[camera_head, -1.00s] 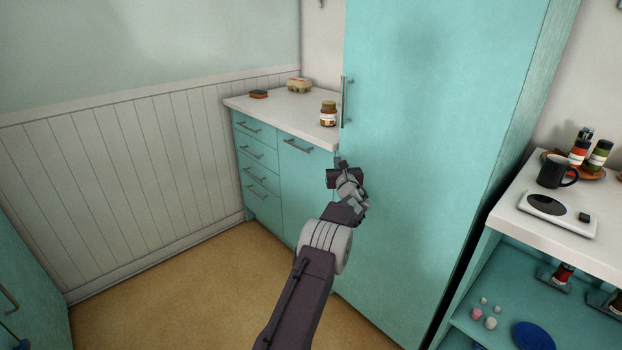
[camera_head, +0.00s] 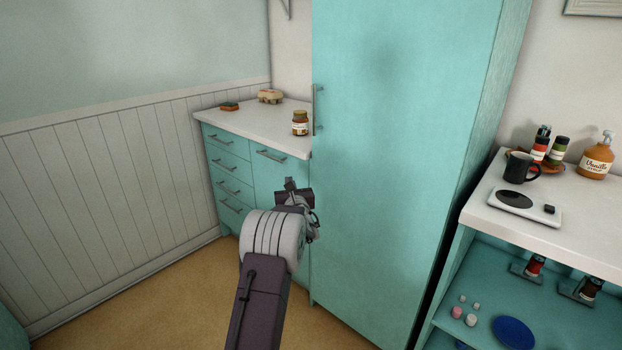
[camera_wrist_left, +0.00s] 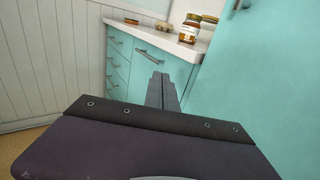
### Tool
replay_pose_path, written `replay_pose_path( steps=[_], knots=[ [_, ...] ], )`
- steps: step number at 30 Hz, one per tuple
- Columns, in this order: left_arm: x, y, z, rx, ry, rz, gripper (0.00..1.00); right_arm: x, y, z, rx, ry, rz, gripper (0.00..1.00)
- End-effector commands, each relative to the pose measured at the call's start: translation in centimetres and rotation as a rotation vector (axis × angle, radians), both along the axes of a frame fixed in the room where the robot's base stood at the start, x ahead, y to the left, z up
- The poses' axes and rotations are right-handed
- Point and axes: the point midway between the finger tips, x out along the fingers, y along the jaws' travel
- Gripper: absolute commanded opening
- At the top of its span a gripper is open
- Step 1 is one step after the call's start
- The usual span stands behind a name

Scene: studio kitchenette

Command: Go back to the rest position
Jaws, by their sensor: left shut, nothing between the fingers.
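My left gripper (camera_head: 290,183) is in front of the counter cabinet and beside the tall teal cabinet (camera_head: 395,150) in the head view. It is small and partly hidden behind its own wrist there. In the left wrist view its fingers (camera_wrist_left: 161,88) are together with nothing between them. They point toward the drawer fronts and appear clear of them. My right gripper is in neither view.
A white counter (camera_head: 255,122) holds a jar (camera_head: 300,123), an egg carton (camera_head: 270,96) and a sponge (camera_head: 229,106). At right, a shelf unit carries a mug (camera_head: 520,167), a scale (camera_head: 524,206) and a syrup bottle (camera_head: 597,158). Bare floor (camera_head: 150,305) lies at lower left.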

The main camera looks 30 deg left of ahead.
Motion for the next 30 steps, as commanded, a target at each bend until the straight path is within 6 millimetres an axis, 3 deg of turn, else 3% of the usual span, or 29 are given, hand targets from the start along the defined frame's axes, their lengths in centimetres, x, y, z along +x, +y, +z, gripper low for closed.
replay_pose_path(
  steps=[5,8,11,12,14,17,23,27,30],
  knots=[
    [0.0,0.0,0.0,-0.001,0.001,-0.001,0.00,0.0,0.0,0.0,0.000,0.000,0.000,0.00],
    [0.7,-1.3,0.7,0.004,-0.009,-0.023,0.00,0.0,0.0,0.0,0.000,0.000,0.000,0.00],
    [1.7,-4.1,4.2,0.022,-0.058,-0.068,0.00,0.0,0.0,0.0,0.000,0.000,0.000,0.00],
    [1.8,-6.0,5.9,0.023,-0.078,-0.094,0.00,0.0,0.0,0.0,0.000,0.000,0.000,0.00],
    [0.1,-8.5,7.2,-0.078,-0.118,-0.071,0.00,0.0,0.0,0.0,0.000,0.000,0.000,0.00],
    [-3.8,-9.9,4.9,-0.316,-0.151,0.038,0.00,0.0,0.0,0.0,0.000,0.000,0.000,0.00],
    [-13.9,-14.5,-3.8,-0.879,-0.208,0.358,0.00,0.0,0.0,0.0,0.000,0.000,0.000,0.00],
    [-22.5,-20.2,-10.8,-1.291,-0.275,0.700,0.00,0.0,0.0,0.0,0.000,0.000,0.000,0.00],
    [-27.4,-24.3,-14.2,-1.507,-0.344,0.950,0.00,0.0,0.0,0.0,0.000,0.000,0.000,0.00]
  ],
)
